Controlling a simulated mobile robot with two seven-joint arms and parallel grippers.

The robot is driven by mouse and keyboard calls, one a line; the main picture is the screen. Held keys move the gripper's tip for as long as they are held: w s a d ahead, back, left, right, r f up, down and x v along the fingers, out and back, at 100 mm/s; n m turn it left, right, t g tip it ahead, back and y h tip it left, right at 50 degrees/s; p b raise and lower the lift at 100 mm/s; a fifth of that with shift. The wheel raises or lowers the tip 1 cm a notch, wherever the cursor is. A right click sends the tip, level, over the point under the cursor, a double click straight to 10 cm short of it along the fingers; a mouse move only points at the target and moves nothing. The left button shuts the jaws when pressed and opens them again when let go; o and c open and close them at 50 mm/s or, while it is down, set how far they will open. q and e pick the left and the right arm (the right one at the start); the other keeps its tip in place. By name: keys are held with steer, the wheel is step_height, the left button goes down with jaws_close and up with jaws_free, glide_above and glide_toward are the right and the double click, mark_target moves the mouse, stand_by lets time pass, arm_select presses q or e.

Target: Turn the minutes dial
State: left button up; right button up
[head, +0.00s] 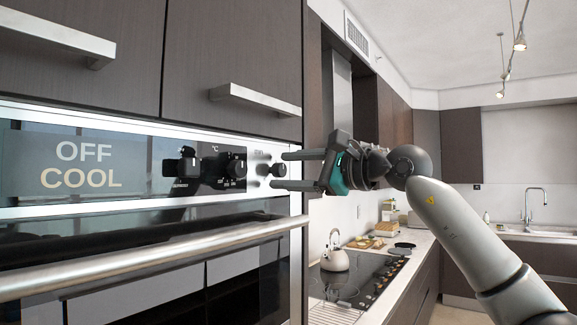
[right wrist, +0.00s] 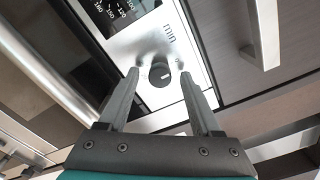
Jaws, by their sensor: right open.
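The minutes dial (head: 279,170) is a small dark round knob at the right end of the oven's control panel. In the right wrist view the dial (right wrist: 160,74) sits below the label "min", with a light mark on its face. My right gripper (head: 284,170) reaches in from the right and is open. Its fingertips in the right wrist view (right wrist: 159,78) are on either side of the dial, with a visible gap on each side. I cannot tell whether the fingertips reach past the dial's front face. My left gripper is not in view.
Two other knobs, the left one (head: 188,166) and the temperature knob (head: 236,167), are on the panel. The display (head: 82,165) reads "OFF COOL". The long oven handle (head: 140,260) runs below. Cabinet handles (head: 252,98) stick out above. A kettle (head: 334,257) stands on the hob.

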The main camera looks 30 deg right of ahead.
steer(key=shift+w, duration=0.1)
steer(key=shift+c, duration=0.4)
jaws_close()
